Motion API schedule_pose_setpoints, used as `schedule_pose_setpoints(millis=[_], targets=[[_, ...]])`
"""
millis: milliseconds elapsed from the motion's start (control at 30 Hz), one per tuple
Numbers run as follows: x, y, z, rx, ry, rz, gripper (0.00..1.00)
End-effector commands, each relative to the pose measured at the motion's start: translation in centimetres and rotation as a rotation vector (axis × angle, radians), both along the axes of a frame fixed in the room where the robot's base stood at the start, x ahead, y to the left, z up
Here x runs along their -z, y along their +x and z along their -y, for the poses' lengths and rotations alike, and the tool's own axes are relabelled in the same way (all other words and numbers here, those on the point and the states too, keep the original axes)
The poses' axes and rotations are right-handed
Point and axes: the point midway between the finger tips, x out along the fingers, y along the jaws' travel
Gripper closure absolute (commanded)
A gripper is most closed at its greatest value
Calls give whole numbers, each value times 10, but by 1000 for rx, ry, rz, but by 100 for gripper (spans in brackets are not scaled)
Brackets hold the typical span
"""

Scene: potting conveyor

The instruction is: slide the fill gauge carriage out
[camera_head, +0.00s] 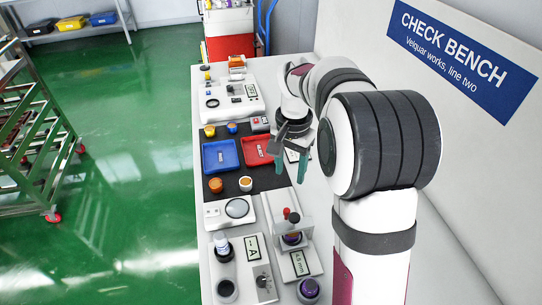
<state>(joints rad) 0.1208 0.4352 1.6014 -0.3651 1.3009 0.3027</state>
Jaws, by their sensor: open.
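A light grey gauge (309,236) stands on the near right part of the bench. It has an upright post, a red knob and a dark knob on top, and a display reading about "4.8 mm". A purple-topped round piece (291,238) sits under the knobs. I cannot clearly tell which part is the carriage or how far out it is. My gripper (290,176) is open, with teal fingertips pointing down, above the bench behind the gauge and beside the red tray. Nothing shows between the fingers. My arm covers the bench to the right.
A blue tray (221,155) and a red tray (256,150) lie on a dark mat with small orange-topped and white jars. A box with a display marked "A" (254,246) stands left of the gauge. Another purple-topped jar (309,289) stands in front.

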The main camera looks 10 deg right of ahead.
Motion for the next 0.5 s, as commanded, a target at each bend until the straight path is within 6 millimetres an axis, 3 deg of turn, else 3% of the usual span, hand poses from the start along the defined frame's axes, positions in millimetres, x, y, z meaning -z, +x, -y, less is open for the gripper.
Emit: schedule_pose_setpoints(millis=[300,500], targets=[[86,-3,-1,-1,3,-7,45],[130,-2,-1,-1,2,-5,45]])
